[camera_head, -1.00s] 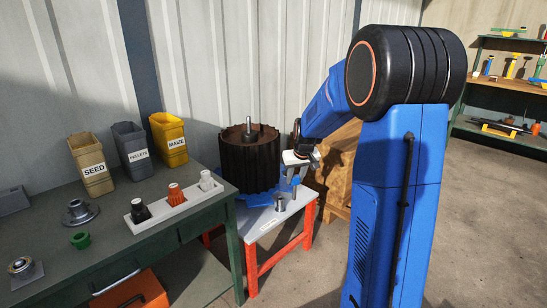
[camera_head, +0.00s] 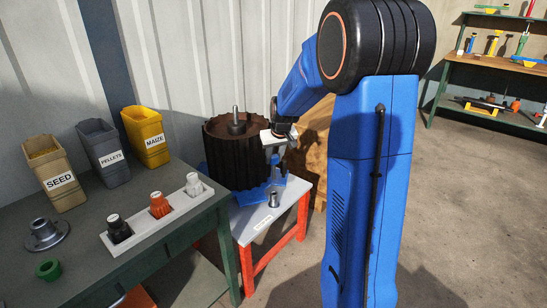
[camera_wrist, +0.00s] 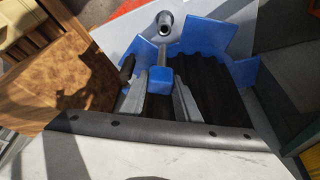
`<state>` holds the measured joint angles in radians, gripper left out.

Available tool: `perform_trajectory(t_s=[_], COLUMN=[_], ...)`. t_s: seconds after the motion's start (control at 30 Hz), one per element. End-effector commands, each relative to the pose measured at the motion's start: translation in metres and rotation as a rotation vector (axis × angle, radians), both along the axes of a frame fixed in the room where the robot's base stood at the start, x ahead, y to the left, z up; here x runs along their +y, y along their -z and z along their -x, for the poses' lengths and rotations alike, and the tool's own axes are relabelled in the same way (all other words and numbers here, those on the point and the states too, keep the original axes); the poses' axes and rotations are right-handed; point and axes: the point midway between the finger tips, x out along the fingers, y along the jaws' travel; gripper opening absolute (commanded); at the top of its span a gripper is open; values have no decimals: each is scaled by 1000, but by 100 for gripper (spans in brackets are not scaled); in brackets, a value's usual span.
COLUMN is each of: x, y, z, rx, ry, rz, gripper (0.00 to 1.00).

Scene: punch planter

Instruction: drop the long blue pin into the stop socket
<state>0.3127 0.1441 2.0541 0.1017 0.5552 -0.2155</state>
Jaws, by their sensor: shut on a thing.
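My gripper (camera_wrist: 160,98) is shut on the blue head of the long blue pin (camera_wrist: 159,80), with the pin's grey shaft showing beyond the fingers in the wrist view. In the head view my gripper (camera_head: 277,152) holds the pin beside the dark ribbed drum (camera_head: 230,160). A short round metal cup, which looks like the stop socket (camera_head: 273,199), stands on the white-topped stand (camera_head: 254,228). It also shows in the wrist view (camera_wrist: 165,19), past the pin's far end and apart from it. The pin's lower end is hard to make out in the head view.
A blue cradle (camera_wrist: 205,37) lies around the drum's base, close to the pin. A wooden crate (camera_wrist: 75,75) stands beside the stand. The green bench (camera_head: 170,245) at left holds labelled bins and a white rack (camera_head: 165,217) of bottles.

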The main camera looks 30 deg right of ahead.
Motion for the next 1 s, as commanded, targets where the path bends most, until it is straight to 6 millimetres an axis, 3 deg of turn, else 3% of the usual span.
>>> perform_trajectory(t_s=[0.6,1.0], x=[0,0], y=[46,57], z=[0,0], rx=[2,0], ry=[-1,-1], rz=[0,0], gripper=[5,5])
